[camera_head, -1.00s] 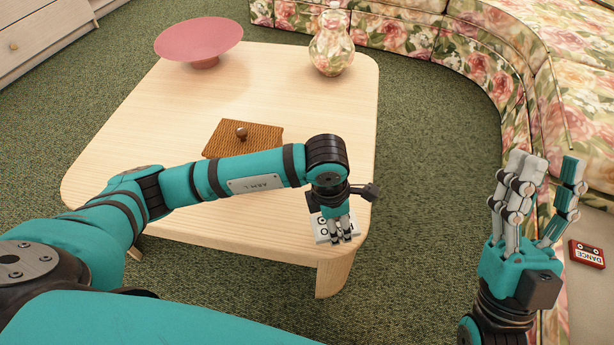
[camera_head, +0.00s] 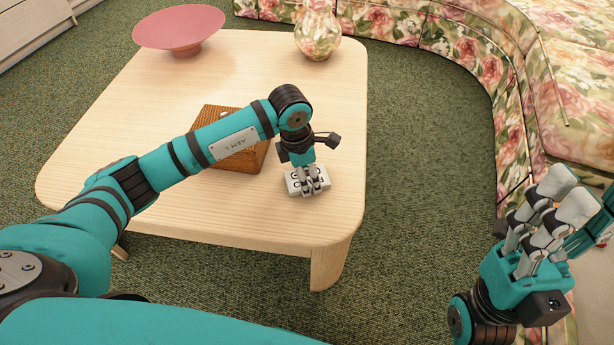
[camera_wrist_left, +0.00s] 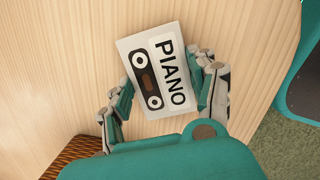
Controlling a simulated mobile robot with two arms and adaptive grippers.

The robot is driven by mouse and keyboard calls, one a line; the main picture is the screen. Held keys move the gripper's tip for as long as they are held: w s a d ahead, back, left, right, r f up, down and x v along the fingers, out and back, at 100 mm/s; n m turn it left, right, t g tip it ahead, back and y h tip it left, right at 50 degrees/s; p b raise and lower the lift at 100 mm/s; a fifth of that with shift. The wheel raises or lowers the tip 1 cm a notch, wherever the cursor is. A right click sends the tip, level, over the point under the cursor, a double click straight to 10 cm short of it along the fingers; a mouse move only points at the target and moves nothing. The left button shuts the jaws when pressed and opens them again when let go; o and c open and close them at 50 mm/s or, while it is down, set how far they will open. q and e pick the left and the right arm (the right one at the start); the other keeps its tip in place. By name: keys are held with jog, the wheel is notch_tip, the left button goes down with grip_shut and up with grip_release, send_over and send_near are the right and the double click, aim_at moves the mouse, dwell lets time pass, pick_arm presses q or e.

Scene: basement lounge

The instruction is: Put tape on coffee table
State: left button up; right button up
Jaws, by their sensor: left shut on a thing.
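The tape is a white cassette (camera_head: 294,182) with black "PIANO" lettering, between the fingers of my left gripper (camera_head: 314,190) over the right part of the coffee table. My left gripper is shut on it. In the left wrist view the cassette (camera_wrist_left: 158,45) lies between the fingertips of the left gripper (camera_wrist_left: 165,92), with wood grain behind it. I cannot tell whether it touches the tabletop. The coffee table (camera_head: 255,75) is pale wood with rounded corners. My right gripper (camera_head: 555,215) is raised at the right, off the table, with its fingers apart and nothing visible between them.
A pink bowl (camera_head: 180,27) and a floral vase (camera_head: 318,32) stand at the table's back. A floral sofa (camera_head: 480,60) curves along the right.

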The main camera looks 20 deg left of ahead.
pick_arm(q)
jog(key=o, duration=1.2)
jog(key=shift+c, duration=0.2)
